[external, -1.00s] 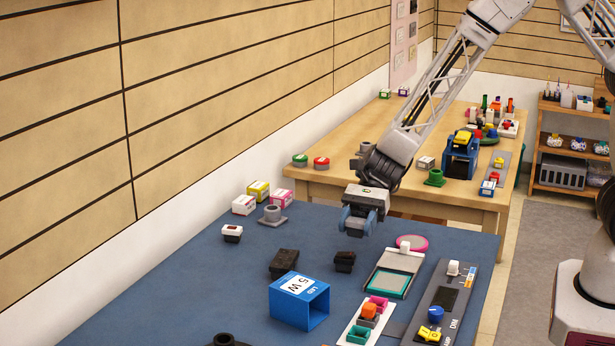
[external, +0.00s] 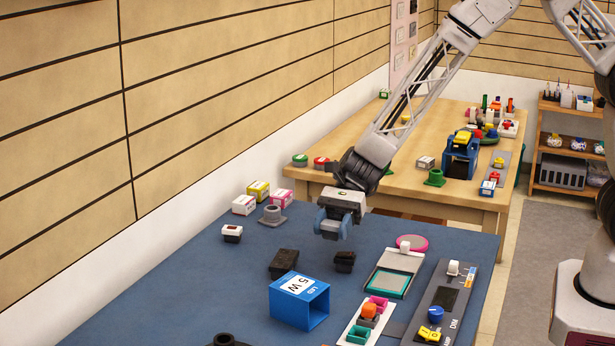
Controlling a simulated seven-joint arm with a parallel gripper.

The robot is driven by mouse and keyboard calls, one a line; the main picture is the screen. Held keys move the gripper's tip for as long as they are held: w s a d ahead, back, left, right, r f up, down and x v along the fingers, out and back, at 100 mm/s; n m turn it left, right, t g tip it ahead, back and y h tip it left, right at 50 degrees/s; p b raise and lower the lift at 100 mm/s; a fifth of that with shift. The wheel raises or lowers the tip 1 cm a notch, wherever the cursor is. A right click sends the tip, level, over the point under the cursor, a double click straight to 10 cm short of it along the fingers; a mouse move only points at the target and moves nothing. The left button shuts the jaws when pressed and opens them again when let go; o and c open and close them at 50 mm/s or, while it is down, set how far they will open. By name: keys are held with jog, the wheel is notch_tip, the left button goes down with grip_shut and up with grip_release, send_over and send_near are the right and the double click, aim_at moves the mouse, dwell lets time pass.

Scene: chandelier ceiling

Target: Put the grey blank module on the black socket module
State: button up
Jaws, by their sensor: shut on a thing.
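My gripper (external: 333,228) is in the air above the blue table, left of and above the smaller black block. It is shut on a small dark grey piece, likely the grey blank module, mostly hidden between the fingers. Two black blocks lie on the table: a larger one (external: 284,263) left of the gripper and a smaller one (external: 344,261) just below it in the picture. I cannot tell for sure which is the black socket module. The held piece looks apart from both.
A blue open box (external: 299,302) stands in front. A tray with a teal pad (external: 393,279) and a control panel (external: 442,303) lie to the right. A white-topped block (external: 232,233), a grey round piece (external: 272,216) and small cartons (external: 244,204) are at the left. The table's back middle is clear.

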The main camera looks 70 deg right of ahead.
send_over(284, 258)
jog(key=shift+f, duration=0.55)
jog(key=shift+f, duration=1.75)
jog(key=shift+f, duration=0.15)
jog(key=o, duration=0.9)
jog(key=shift+d+r, duration=0.4)
jog(key=shift+d, duration=0.05)
jog(key=v, duration=1.1)
